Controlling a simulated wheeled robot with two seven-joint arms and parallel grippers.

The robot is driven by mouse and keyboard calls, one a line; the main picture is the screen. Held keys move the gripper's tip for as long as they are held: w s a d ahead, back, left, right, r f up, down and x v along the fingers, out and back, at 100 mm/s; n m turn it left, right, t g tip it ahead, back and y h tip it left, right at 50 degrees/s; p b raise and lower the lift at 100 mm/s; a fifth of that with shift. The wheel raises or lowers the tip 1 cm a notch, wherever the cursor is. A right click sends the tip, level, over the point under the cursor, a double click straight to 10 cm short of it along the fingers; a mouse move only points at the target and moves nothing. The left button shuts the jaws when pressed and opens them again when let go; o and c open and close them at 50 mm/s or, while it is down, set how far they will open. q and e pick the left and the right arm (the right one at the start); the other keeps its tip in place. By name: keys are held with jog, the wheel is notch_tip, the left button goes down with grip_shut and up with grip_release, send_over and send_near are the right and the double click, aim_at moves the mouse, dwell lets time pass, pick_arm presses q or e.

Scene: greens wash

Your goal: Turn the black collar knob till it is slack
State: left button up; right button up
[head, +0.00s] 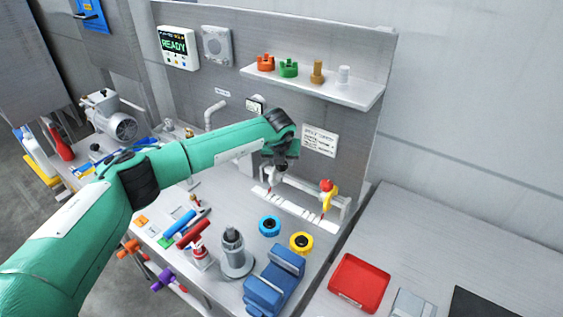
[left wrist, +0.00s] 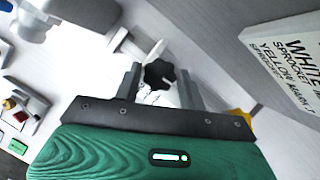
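The black collar knob (left wrist: 158,74) shows in the left wrist view as a dark lobed knob in front of a pale fitting. My left gripper (left wrist: 160,84) has one grey finger on each side of the knob, with small gaps visible, so it looks open around it; contact cannot be told. In the head view my green left arm reaches across the bench to my left gripper (head: 276,172) at the back panel, and the knob is hidden or too small to make out there. My right gripper is not in view.
A white rail (head: 300,207) with a red and yellow part (head: 327,188) lies right of the gripper. A shelf (head: 313,86) is above. Blue (head: 269,225) and yellow (head: 301,242) rings, a grey post (head: 233,250) and a blue block (head: 273,282) stand in front.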

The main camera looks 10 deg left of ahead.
pick_arm(q)
jog(key=shift+o, duration=1.3)
jog(key=b+v, duration=0.2)
jog(key=v, duration=0.5)
jog(key=shift+r+b, duration=0.25)
jog(key=shift+b, duration=0.05)
jog(key=shift+s, duration=0.15)
